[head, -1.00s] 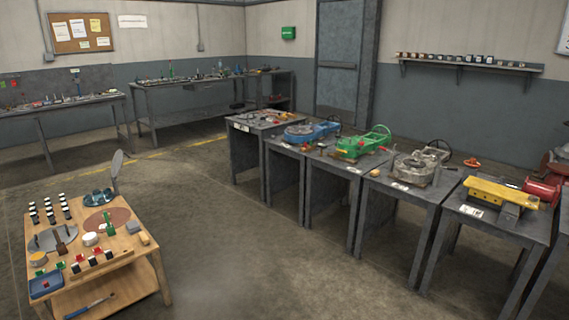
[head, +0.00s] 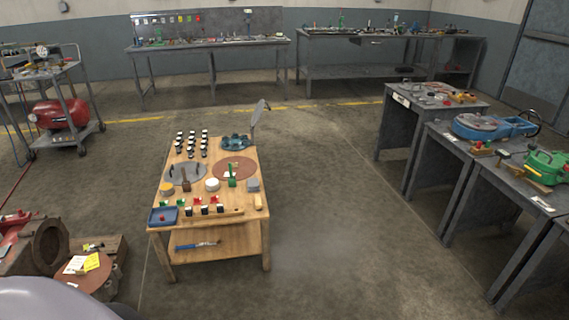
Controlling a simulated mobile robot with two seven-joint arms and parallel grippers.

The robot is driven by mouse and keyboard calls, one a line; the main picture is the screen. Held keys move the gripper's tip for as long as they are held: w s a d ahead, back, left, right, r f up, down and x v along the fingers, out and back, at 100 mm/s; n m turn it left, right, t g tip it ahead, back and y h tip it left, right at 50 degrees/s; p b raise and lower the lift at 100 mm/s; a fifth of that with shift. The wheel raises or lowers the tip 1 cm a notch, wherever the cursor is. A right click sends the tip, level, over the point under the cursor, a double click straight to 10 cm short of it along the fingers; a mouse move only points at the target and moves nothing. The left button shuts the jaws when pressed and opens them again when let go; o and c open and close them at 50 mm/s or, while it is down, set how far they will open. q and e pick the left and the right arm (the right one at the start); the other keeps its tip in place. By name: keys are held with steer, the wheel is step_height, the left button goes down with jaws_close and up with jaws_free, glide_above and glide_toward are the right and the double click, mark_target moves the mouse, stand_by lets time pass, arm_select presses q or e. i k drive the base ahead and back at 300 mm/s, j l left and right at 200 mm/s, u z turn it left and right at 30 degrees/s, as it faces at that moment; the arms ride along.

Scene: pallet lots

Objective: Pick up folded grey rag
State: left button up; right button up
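A small grey folded-looking piece (head: 253,185), which looks like the folded grey rag, lies at the right edge of the wooden table (head: 168,218). It is beside a reddish-brown round mat (head: 240,161) and above a small tan block (head: 258,202) in the picture. It is small in the view, so its folds cannot be made out. Neither of my grippers is in view.
The table also holds a grey round mat (head: 199,178), a white round container (head: 212,185), a blue tray (head: 155,217) and several small bottles. Workbenches (head: 432,146) stand at right. Crate (head: 117,254) and castings are at lower left. Floor in front is clear.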

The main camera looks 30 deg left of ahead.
mark_target(252, 184)
steer(key=i+l+u, duration=0.1)
steer(key=i+u, duration=0.15)
steer(key=i, duration=0.9)
steer(key=i+l+u, duration=0.1)
steer(key=i+u, duration=0.3)
steer(key=i+l+u, duration=0.2)
steer(key=i+u, duration=0.15)
steer(key=i+l+u, duration=0.1)
steer(key=i+u, duration=0.15)
steer(key=u, duration=0.2)
steer(key=i+l+u, duration=0.15)
steer(key=u, duration=0.35)
steer(key=i+l+u, duration=0.3)
steer(key=u, duration=0.15)
steer(key=i+l+u, duration=0.15)
steer(key=l+u, duration=0.15)
steer(key=u, duration=0.2)
steer(key=i+l+u, duration=0.15)
steer(key=l+u, duration=0.15)
steer(key=i+l+u, duration=0.15)
steer(key=l+u, duration=0.4)
steer(key=i+l, duration=0.05)
steer(key=l, duration=0.1)
